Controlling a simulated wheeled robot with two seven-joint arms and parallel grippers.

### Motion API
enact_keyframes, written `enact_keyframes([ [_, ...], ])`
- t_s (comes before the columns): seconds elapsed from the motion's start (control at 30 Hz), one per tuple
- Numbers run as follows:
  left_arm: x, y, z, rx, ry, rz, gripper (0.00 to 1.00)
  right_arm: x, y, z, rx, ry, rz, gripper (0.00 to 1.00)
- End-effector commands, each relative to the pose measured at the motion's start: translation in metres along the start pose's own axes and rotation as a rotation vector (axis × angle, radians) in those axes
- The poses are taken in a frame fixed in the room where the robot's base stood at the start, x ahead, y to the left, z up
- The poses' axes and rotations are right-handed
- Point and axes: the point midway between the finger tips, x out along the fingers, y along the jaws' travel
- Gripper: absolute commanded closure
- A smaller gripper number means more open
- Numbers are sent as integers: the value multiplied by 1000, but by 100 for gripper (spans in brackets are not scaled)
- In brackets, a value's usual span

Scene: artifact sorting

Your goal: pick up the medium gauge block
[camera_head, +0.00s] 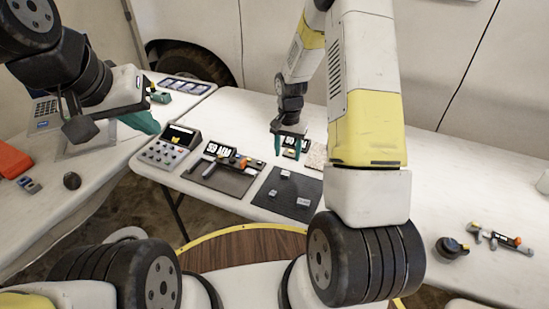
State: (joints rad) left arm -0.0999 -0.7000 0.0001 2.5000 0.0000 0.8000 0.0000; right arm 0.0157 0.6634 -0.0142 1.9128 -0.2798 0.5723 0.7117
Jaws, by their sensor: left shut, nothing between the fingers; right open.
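Three small grey gauge blocks lie apart on a dark mat (265,203) on the middle table: one at the back (285,173), one at the left (273,193) and one at the front right (303,202). They look close in size, so I cannot tell surely which is the medium one. My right gripper (289,149) points down, open and empty, above the table behind the mat, apart from the blocks. My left gripper (141,122) is shut and empty, over the left table's edge, far from the blocks.
Left of the mat are a caliper (234,162) with a black display and a keypad device (167,149). A speckled plate (316,156) is behind the mat. A black round item (450,247) and another tool (500,239) lie far right. An orange item (12,161) lies far left.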

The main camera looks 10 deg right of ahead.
Motion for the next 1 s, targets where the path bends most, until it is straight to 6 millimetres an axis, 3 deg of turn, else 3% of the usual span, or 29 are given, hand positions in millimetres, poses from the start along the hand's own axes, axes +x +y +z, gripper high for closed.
enact_keyframes([
  [0.6, 0, 0, 0, 0, 0, 0, 100, 77, -2, 7, 7, -7, 5, 47],
  [0.93, 0, 0, 0, 0, 0, 0, 100, 84, -2, 6, 6, -4, 4, 47],
  [1.0, 0, 0, 0, 0, 0, 0, 100, 84, -2, 6, 6, -5, 4, 59],
])
